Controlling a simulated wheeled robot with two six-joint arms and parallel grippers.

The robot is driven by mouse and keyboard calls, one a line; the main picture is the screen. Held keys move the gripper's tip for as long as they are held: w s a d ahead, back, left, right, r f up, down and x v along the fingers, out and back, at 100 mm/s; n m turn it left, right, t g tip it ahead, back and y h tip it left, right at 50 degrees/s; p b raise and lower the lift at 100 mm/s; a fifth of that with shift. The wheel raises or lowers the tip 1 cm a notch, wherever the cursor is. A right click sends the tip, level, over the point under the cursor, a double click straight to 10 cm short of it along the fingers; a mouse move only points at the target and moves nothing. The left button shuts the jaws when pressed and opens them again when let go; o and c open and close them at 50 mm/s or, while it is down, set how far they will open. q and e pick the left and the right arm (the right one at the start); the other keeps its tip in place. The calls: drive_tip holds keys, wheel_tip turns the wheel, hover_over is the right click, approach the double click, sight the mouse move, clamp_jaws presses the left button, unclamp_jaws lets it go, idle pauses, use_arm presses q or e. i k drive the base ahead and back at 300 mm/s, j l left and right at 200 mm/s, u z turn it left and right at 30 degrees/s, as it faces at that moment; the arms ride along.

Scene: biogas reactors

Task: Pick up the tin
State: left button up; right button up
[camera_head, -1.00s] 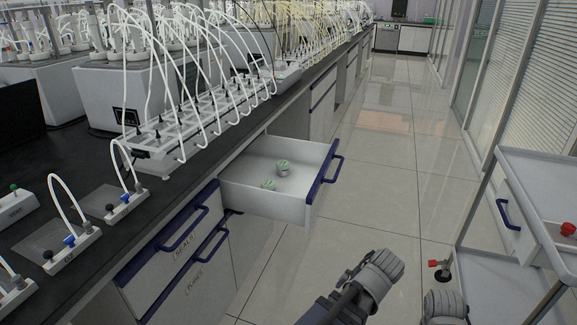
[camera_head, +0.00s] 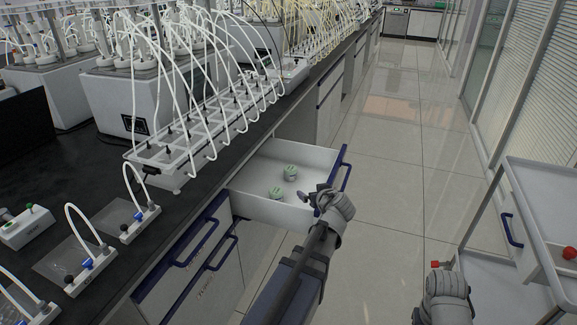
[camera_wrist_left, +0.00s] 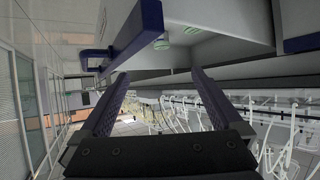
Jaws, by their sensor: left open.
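Two small tins with pale green lids stand in the open white drawer: one nearer the front (camera_head: 276,193) and one farther back (camera_head: 291,173). Both green lids also show near the top of the left wrist view, at its middle (camera_wrist_left: 161,44) and a little to the right (camera_wrist_left: 191,31). My left gripper (camera_head: 313,195) is at the drawer's front right side, close to the rim and to the right of both tins. Its two fingers stand wide apart with nothing between them in the left wrist view (camera_wrist_left: 157,95).
The drawer (camera_head: 262,208) has a blue handle (camera_head: 345,172) close to my left gripper. Closed drawers with blue handles lie below the black bench (camera_head: 100,190). A white cart (camera_head: 540,190) stands at the right. The tiled floor between is clear.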

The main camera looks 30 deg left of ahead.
sight(290, 171)
drive_tip(key=i+j, duration=0.3)
drive_tip(key=j, duration=0.15)
drive_tip(key=i+j, duration=0.25)
drive_tip(key=j, duration=0.2)
